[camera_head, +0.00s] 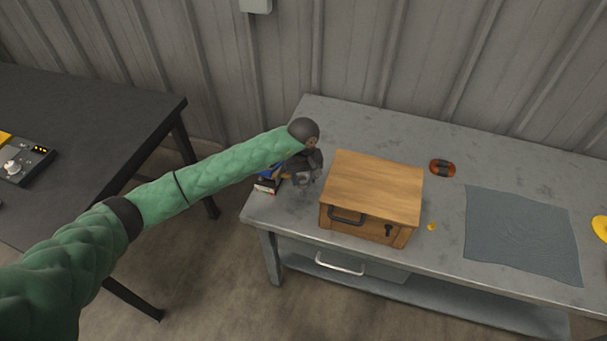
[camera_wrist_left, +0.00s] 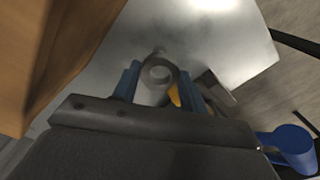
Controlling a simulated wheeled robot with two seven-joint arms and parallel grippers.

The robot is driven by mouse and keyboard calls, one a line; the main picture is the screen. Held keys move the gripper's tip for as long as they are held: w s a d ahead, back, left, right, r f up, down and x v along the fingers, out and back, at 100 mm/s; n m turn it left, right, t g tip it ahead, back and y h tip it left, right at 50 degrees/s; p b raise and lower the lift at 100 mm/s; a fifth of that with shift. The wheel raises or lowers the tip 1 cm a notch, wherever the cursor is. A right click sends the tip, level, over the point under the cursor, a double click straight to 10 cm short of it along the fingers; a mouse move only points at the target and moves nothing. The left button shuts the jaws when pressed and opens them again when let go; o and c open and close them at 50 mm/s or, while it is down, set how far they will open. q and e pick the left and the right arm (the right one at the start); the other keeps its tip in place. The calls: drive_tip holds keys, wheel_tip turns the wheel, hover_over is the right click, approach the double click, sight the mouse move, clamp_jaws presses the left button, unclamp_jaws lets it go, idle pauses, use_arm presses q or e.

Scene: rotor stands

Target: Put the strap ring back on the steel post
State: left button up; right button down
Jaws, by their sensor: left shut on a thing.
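My left gripper (camera_head: 307,178) is at the left end of the grey workbench, just left of a wooden box. In the left wrist view its two blue fingers (camera_wrist_left: 160,88) are closed on a grey ring, which I take to be the strap ring (camera_wrist_left: 173,76). The ring's opening faces the camera, and the grey bench top shows beyond it. In the head view the ring is too small and covered to make out. I cannot pick out the steel post for certain in either view; whether it is inside the ring cannot be told.
The wooden box (camera_head: 373,190) stands close right of my gripper. Small blue and dark items (camera_head: 267,183) sit left of it, near the bench edge. An orange-and-dark object (camera_head: 442,168) and a grey-blue cloth (camera_head: 520,236) lie farther right. A black table (camera_head: 90,115) stands left across a gap.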

use_arm(q)
drive_tip(key=shift+f, duration=0.65)
drive_tip(key=shift+f+b, duration=0.3)
drive_tip(key=shift+b, duration=0.6)
drive_tip(key=shift+f+b, duration=0.65)
drive_tip(key=shift+b, duration=0.25)
idle(0.5)
drive_tip(key=shift+f+b, duration=1.1)
drive_tip(key=shift+b, duration=0.1)
